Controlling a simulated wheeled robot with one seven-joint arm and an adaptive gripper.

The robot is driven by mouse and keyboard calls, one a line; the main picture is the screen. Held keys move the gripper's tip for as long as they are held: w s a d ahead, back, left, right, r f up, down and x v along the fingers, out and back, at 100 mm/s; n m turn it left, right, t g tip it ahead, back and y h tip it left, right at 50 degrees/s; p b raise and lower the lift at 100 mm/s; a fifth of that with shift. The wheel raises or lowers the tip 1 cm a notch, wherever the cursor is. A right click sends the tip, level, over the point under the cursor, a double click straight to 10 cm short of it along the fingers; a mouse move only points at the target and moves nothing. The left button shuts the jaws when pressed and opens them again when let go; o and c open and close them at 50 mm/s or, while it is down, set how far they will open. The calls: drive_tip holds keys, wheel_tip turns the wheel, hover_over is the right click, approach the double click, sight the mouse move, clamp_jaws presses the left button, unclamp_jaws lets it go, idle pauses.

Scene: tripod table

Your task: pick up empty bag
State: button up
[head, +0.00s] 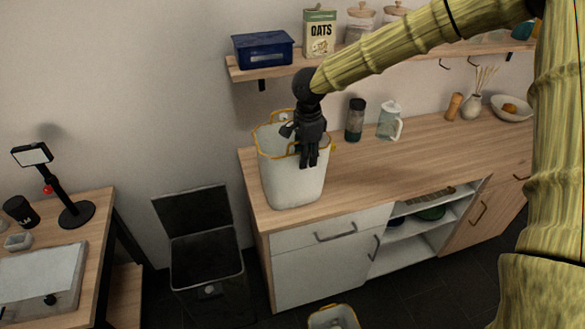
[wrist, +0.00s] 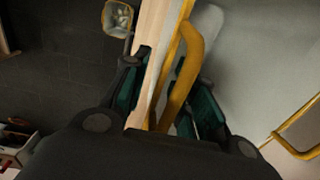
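A white bag (head: 290,182) with yellow trim and handles stands upright on the left end of the wooden counter. I cannot see its bottom inside. My gripper (head: 309,160) points down at the bag's near right rim in the head view. In the wrist view, a yellow handle (wrist: 185,75) of this bag passes between the parted fingers of my gripper (wrist: 165,82), with a gap beside it. A second yellow handle (wrist: 295,135) shows at the right. Another white bag (head: 333,318) with yellow trim is on the floor; the wrist view shows light contents inside it (wrist: 117,17).
The counter (head: 400,165) holds a dark jar (head: 355,120), a glass pitcher (head: 390,121) and a bowl (head: 511,108). A shelf (head: 275,70) hangs above. An open black bin (head: 206,262) stands left of the counter.

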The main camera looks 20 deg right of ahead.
drive_tip(key=shift+s, duration=0.1)
drive_tip(key=shift+c, duration=1)
clamp_jaws()
drive_tip(key=shift+r, duration=0.2)
